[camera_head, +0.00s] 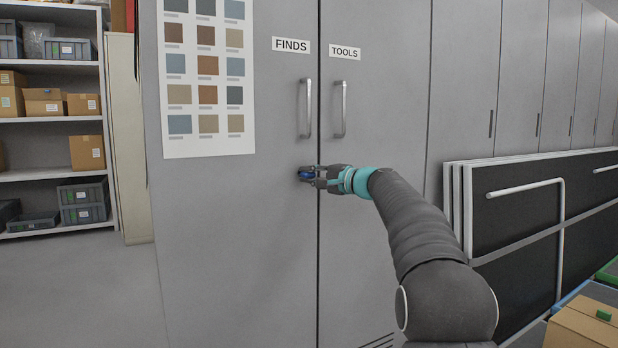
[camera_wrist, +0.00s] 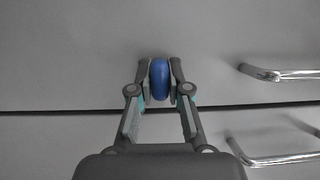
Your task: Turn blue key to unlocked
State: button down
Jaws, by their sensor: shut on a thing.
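The blue key (camera_head: 305,174) sits on the left cabinet door, labelled FINDS (camera_head: 291,45), below its handle and close to the seam between the doors. In the wrist view the blue key (camera_wrist: 159,80) is a rounded blue grip standing between the two fingers. My gripper (camera_head: 312,176) is shut on it, one finger on each side; it also shows in the wrist view (camera_wrist: 159,82). The lock behind the key is hidden, and no locked or unlocked marking can be made out.
Two upright metal handles, left (camera_head: 308,108) and right (camera_head: 340,109), are just above my gripper. The right door is labelled TOOLS (camera_head: 344,53). Framed black panels (camera_head: 520,215) lean at the right. Shelves with boxes (camera_head: 50,119) stand at the far left, with clear floor before them.

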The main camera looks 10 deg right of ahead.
dwell(0.3)
jog(key=c, duration=1.1)
grip_release()
jog(key=v, duration=1.2)
jog(key=shift+f, duration=0.15)
